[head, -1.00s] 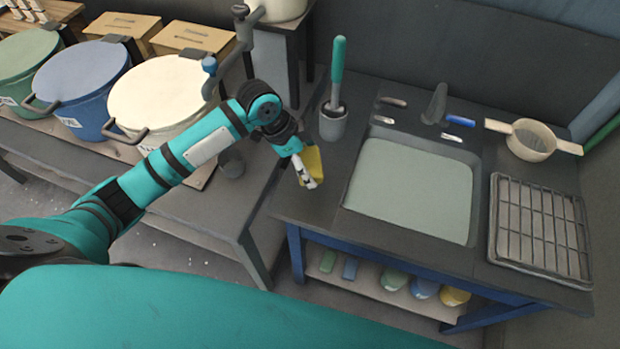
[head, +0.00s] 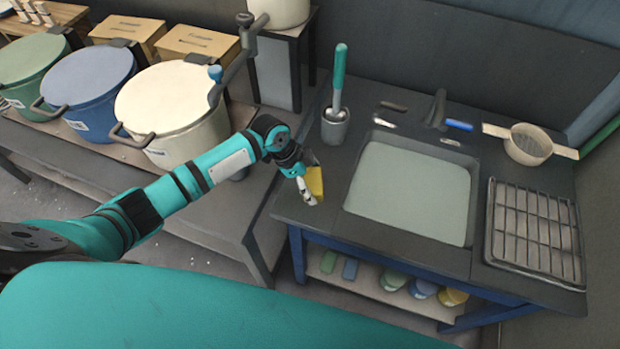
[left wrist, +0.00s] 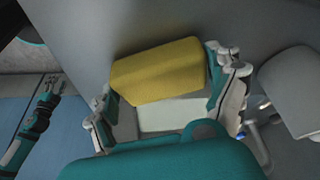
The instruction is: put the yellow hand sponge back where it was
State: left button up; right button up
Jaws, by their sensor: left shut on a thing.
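The yellow hand sponge (head: 315,182) is in my left gripper (head: 305,190), over the left end of the dark sink counter (head: 330,215). In the left wrist view the sponge (left wrist: 160,72) spans the gap between the two fingers of the left gripper (left wrist: 170,85), which is shut on it. I cannot tell whether the sponge touches the counter. A teal gripper (left wrist: 50,88), apparently my right one, shows small at the left of the wrist view; its jaws are too small to read.
A grey cup (head: 335,128) with a teal-handled brush stands behind the sponge. The sink basin (head: 408,195) and a drying rack (head: 535,232) lie to the right. Green (head: 328,262) and blue (head: 350,268) sponges lie on the shelf below, left of several bowls.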

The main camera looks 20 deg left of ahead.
pick_arm(q)
jog(key=shift+f, duration=0.1)
jog(key=o, duration=0.7)
jog(key=shift+c, duration=0.2)
jog(key=shift+a+r, duration=0.25)
jog(key=shift+r, duration=0.3)
jog(key=b+v, duration=0.1)
jog(key=v, duration=1)
jog(key=shift+b, duration=0.4)
